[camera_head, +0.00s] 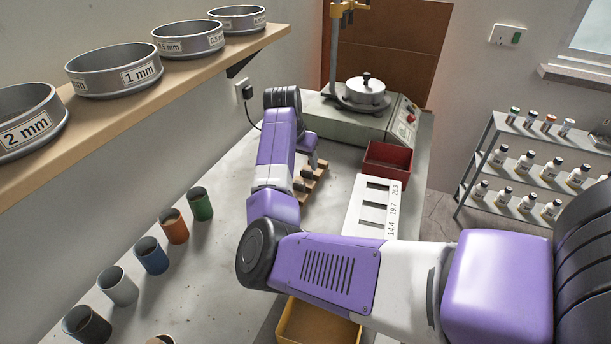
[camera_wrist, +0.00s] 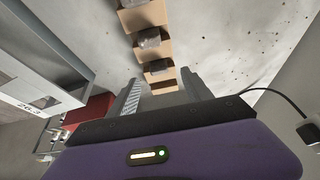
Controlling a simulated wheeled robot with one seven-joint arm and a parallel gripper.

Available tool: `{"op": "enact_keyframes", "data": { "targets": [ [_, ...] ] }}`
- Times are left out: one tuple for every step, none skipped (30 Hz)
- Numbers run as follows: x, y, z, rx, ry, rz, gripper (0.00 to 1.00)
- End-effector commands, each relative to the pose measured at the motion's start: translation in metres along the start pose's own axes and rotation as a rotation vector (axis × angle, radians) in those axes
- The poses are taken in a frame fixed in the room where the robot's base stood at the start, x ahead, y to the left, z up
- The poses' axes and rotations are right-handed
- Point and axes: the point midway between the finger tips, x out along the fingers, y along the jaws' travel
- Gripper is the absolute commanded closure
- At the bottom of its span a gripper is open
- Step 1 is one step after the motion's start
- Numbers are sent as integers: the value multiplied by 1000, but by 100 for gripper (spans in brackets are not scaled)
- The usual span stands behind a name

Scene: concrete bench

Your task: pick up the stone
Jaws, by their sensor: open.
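Several small grey stones sit on a row of tan wooden pads in the wrist view. One stone (camera_wrist: 149,38) lies farther along the row, and another stone (camera_wrist: 157,67) lies closer to my gripper (camera_wrist: 163,88). My gripper is open, with one finger on each side of the near end of the row. I see no stone held in it. Which stone the task means, I cannot tell.
A red bin (camera_head: 388,160) and a white slotted plate (camera_head: 370,208) are right of the rack. A sieve shaker (camera_head: 364,92) stands behind. Several coloured cups (camera_head: 201,204) line the left, below a shelf (camera_head: 180,75) of sieves. A yellow tray (camera_head: 318,325) is in front.

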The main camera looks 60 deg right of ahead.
Motion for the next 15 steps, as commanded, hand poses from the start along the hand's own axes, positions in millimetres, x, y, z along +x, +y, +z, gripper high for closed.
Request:
{"op": "enact_keyframes", "data": {
  "targets": [
    [6,1,0,0,-2,1,42],
    [8,1,0,1,-2,1,42],
    [12,1,-1,1,-1,1,42],
    [14,1,-1,0,-2,1,42],
    [17,2,-2,0,-2,0,42],
    [22,2,-2,0,-1,0,42],
    [27,2,-3,-1,-3,0,42],
    [32,3,-4,0,-2,0,42],
    [38,3,-4,0,-2,0,42],
    [42,3,-5,0,-2,0,42],
    [47,3,-4,-1,-2,1,42],
    [52,3,-4,-1,-1,1,42],
    [55,3,-4,-1,-2,1,42],
    [57,3,-4,-1,-1,0,42],
    [59,3,-4,-1,1,0,42]
  ]
}}
